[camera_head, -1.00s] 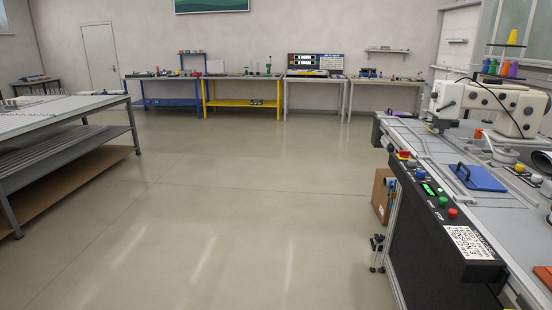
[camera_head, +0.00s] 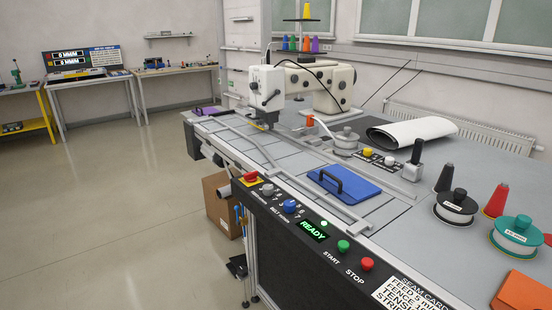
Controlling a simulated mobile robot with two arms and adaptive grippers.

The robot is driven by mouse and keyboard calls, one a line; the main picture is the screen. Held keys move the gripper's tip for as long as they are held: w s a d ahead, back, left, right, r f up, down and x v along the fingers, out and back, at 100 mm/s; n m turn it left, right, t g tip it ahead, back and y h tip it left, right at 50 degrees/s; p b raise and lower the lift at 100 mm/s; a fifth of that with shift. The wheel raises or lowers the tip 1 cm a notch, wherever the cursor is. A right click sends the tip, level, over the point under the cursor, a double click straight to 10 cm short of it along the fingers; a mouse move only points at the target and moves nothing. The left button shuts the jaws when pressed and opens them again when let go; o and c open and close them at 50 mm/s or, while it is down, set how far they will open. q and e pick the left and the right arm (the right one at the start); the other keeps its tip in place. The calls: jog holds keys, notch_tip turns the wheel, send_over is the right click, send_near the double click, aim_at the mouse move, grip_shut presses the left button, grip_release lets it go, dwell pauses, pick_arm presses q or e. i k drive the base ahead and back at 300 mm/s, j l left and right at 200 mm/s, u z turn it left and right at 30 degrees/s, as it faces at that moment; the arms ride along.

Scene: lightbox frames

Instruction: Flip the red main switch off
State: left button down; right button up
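The switch's exact position is too small to tell. Neither of my grippers shows in this view.
A white sewing machine (camera_head: 305,82) stands on the table behind the panel. A blue plate with a black handle (camera_head: 345,190) lies on the tabletop. A cardboard box (camera_head: 222,205) stands on the floor under the table. The floor (camera_head: 110,220) to the left is clear.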

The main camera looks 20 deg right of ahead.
aim_at(251, 177)
jog(key=i+j+z, duration=0.1)
jog(key=i+z, duration=0.3)
jog(key=i+j+z, duration=0.2)
jog(key=z, duration=0.2)
jog(key=i+j+z, duration=0.4)
